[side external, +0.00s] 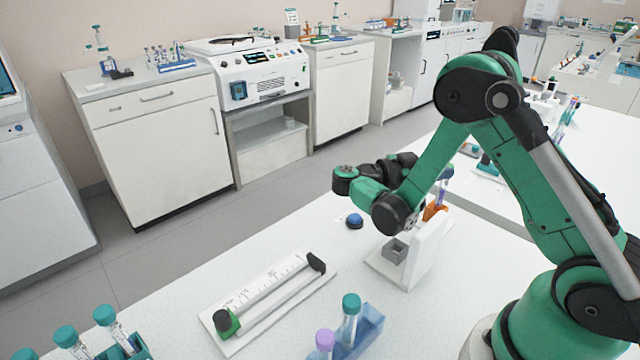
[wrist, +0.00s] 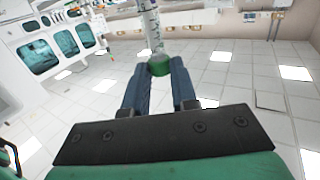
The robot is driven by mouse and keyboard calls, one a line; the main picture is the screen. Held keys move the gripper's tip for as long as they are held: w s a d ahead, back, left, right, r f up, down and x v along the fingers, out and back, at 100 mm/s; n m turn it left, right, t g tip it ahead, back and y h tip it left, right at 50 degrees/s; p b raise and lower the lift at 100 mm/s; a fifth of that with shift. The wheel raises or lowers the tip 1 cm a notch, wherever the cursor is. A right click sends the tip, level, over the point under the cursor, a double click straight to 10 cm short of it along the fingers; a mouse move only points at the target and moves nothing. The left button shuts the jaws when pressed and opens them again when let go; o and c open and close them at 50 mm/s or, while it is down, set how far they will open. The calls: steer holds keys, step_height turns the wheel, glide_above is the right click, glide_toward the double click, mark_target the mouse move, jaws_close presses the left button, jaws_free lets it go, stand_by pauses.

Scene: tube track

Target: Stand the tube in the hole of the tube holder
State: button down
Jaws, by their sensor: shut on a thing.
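In the wrist view my gripper (wrist: 160,70) has its two dark blue fingers closed on the green cap of a clear tube (wrist: 152,30). The tube points away from the fingers towards the top of that picture, and its far end is out of frame. In the side view my gripper is mostly hidden behind my green forearm, so the held tube cannot be made out clearly there. A white stand with a grey square socket (side external: 395,250), which looks like the tube holder, sits on the bench below my wrist. The socket looks empty.
A white scaled track (side external: 268,297) with green and black ends lies left of the stand. A blue rack (side external: 368,324) with capped tubes is in front, and a teal rack (side external: 135,349) stands at lower left. A blue knob (side external: 354,221) is behind. An orange piece (side external: 433,211) shows beside the stand.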

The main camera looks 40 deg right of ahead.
steer(key=shift+f, duration=0.2)
steer(key=shift+f, duration=0.35)
steer(key=shift+f, duration=0.2)
steer(key=shift+f, duration=0.4)
stand_by(0.4)
steer(key=c, duration=0.6)
jaws_free()
